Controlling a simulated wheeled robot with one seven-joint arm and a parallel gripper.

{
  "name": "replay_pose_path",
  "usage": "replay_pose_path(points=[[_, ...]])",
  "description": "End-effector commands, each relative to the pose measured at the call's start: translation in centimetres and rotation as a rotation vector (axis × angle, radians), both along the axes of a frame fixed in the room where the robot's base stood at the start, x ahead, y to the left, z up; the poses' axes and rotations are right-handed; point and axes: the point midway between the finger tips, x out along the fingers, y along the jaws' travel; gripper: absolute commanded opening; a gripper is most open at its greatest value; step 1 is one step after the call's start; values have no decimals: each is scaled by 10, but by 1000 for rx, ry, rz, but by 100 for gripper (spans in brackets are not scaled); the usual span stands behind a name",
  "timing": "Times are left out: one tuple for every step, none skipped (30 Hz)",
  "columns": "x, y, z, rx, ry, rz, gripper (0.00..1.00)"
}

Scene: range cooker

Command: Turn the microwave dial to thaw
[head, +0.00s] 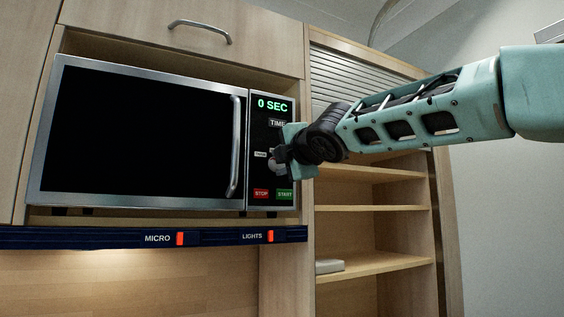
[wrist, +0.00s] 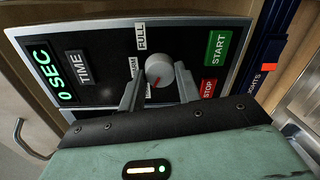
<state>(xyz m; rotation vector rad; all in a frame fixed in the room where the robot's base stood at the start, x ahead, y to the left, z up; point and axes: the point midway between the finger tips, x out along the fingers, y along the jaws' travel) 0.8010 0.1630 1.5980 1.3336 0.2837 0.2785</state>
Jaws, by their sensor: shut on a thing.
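The microwave (head: 140,137) is shut, and its display reads 0 SEC. Its grey round dial (wrist: 159,70) sits between my gripper's two fingers in the wrist view. A red mark on the dial points toward the bottom of that view, between the fingers. The FULL label (wrist: 141,37) and the WARM label (wrist: 134,68) lie beside it. My gripper (wrist: 159,74) is shut on the dial. In the head view, my gripper (head: 285,160) hides much of the dial. A small label (head: 260,154) left of it is too small to read clearly.
The red STOP (head: 261,194) and green START (head: 285,195) buttons are just below the dial. The microwave's vertical handle (head: 236,147) is to the left. A dark strip (head: 100,238) with MICRO and LIGHTS switches runs below. Open shelves (head: 372,208) stand at right.

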Motion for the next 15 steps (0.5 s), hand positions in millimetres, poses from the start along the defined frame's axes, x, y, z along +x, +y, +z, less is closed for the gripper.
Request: replay_pose_path(points=[[0,1,-2,-3,2,0,10],[0,1,-2,-3,2,0,10],[0,1,-2,-3,2,0,36],[0,1,-2,-3,2,0,44],[0,1,-1,-2,3,0,53],[0,1,-1,-2,2,1,55],[0,1,-1,-2,2,1,55],[0,1,-1,-2,2,1,55],[0,0,-1,-2,2,1,55],[0,0,-1,-1,2,1,55],[0,0,-1,-1,2,1,55],[0,0,-1,0,1,1,55],[0,0,-1,0,1,1,55],[-1,0,-1,0,1,1,55],[-2,0,-1,0,1,0,55]])
